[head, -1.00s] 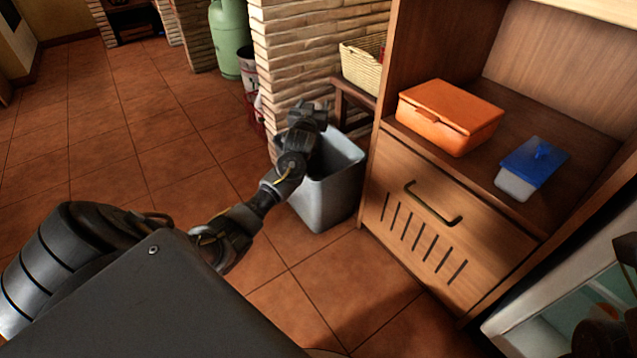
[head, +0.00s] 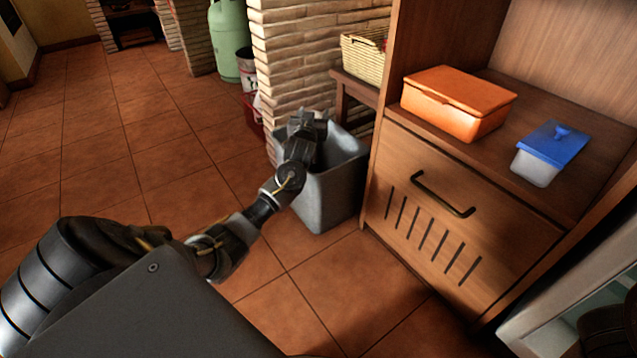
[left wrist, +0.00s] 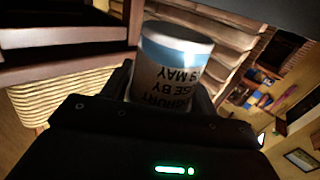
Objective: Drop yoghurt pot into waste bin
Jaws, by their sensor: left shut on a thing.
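The yoghurt pot (left wrist: 172,68) is a white and pale blue pot with dark print, seen in the left wrist view. My left gripper (head: 308,122) is shut on it, with the fingers beside its lower part. In the head view the gripper is over the grey waste bin (head: 335,192), at its open top near the back left rim. The pot is hidden there behind my wrist. The bin stands upright on the floor, and its inside is mostly hidden. My right gripper cannot be made out; only a dark part of my body shows at the lower right.
A wooden cabinet (head: 440,205) stands right of the bin, with an orange box (head: 455,105) and a blue-lidded container (head: 550,152) on its shelf. A brick pillar (head: 300,60) and a wicker basket (head: 362,55) on a stool are behind. The tiled floor at left is clear.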

